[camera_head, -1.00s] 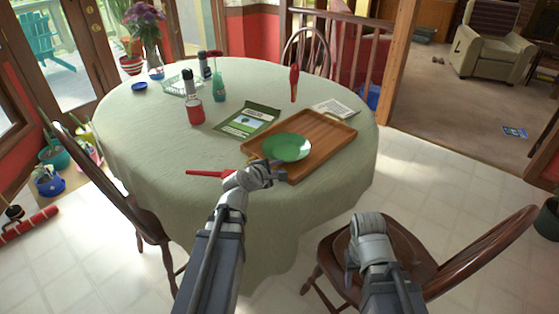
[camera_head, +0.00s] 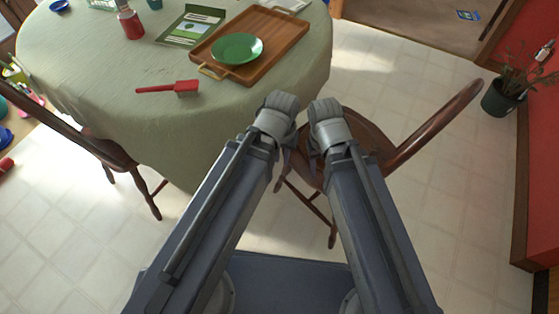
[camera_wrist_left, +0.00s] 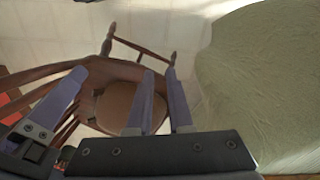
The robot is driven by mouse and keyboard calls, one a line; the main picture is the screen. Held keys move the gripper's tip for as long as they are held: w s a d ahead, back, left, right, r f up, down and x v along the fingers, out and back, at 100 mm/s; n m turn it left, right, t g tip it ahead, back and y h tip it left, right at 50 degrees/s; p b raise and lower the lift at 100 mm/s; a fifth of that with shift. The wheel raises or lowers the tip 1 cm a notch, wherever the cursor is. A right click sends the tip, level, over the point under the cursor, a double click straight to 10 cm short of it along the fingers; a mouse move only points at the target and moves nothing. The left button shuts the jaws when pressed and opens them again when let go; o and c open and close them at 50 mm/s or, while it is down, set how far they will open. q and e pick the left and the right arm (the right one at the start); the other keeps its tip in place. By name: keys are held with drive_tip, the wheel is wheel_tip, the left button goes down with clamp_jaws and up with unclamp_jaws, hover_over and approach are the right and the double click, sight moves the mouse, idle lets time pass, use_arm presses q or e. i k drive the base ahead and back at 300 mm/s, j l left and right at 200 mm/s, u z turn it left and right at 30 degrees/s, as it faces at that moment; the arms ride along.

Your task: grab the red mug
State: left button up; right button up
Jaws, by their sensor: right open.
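No red mug can be made out in the current views. My left gripper (camera_head: 279,118) is in front of the table, over the chair. In the left wrist view its two fingers (camera_wrist_left: 161,70) stand a narrow gap apart with nothing between them, pointing at the chair. My right gripper (camera_head: 328,122) is close beside it on the right, also over the chair and empty. Its fingers are mostly hidden in the head view; what looks like one of them (camera_wrist_left: 62,98) shows at the left of the left wrist view.
The cloth-covered table (camera_head: 110,120) holds a wooden tray (camera_head: 285,25) with a green plate (camera_head: 237,48), a red brush (camera_head: 170,88), a red bottle (camera_head: 130,24) and a booklet (camera_head: 190,27). A wooden chair (camera_head: 365,135) is under my arms; another chair (camera_head: 85,140) is left.

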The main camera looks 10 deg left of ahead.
sight(130, 22)
drive_tip(key=u, duration=1.25)
drive_tip(key=z, duration=0.1)
